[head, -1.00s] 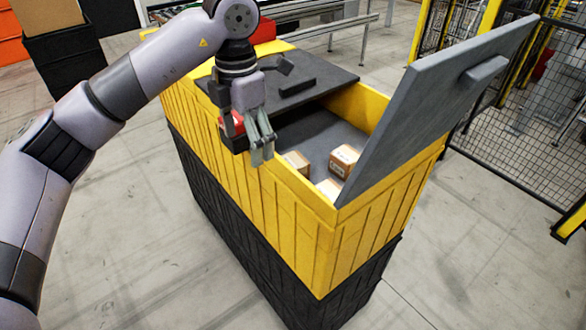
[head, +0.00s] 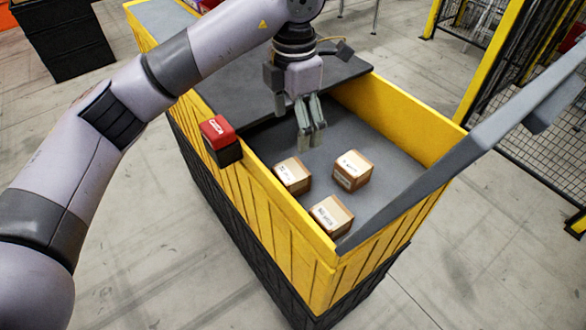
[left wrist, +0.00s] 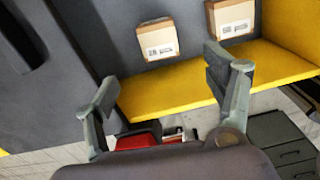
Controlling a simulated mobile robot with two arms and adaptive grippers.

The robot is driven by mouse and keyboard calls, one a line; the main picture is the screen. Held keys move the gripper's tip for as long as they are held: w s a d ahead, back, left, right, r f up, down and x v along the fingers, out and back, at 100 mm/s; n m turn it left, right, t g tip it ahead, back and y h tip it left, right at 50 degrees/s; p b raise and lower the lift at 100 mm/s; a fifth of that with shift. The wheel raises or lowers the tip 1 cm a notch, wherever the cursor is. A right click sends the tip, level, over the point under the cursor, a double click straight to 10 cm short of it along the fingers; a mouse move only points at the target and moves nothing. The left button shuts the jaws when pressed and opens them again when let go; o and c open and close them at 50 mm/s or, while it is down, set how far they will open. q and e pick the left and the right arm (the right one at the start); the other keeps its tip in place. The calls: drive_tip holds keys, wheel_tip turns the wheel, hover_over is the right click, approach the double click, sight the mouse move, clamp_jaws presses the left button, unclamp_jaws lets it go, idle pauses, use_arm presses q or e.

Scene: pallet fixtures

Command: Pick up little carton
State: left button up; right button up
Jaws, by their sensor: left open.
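Three little brown cartons with white labels lie on the grey floor of the open yellow bin (head: 290,232): a left one (head: 293,176), a right one (head: 352,170) and a front one (head: 331,216). My left gripper (head: 311,138) points down over the bin, behind the left carton, and is open and empty. In the left wrist view my left gripper (left wrist: 164,72) has its fingers spread. One carton (left wrist: 157,40) shows beyond the fingertips and another (left wrist: 230,18) to its right, both apart from the fingers. My right gripper is out of view.
A red and black device (head: 217,137) sits on the bin's left rim. A dark flat lid (head: 245,92) covers the bin's far part. A raised grey lid (head: 450,165) stands along the right end. Wire fencing (head: 545,150) is farther right.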

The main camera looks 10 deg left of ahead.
use_arm(q)
drive_tip(key=p, duration=0.2)
hover_over(291, 170)
drive_tip(key=f, duration=0.5)
drive_tip(key=shift+s+d+f, duration=0.2)
drive_tip(key=shift+s+d, duration=0.05)
drive_tip(key=shift+s, duration=0.15)
drive_tip(key=f, duration=0.3)
drive_tip(key=shift+w, duration=0.25)
drive_tip(key=shift+f, duration=0.55)
drive_tip(key=shift+f+p, duration=0.25)
drive_tip(key=shift+p, duration=0.3)
drive_tip(key=f, duration=0.1)
drive_tip(key=f+p, duration=0.1)
drive_tip(key=f, duration=0.1)
drive_tip(key=shift+w+a+f+p, duration=0.15)
drive_tip(key=shift+a+f+p, duration=0.1)
drive_tip(key=shift+f+p, duration=0.15)
drive_tip(key=shift+f, duration=0.45)
drive_tip(key=c, duration=1.3)
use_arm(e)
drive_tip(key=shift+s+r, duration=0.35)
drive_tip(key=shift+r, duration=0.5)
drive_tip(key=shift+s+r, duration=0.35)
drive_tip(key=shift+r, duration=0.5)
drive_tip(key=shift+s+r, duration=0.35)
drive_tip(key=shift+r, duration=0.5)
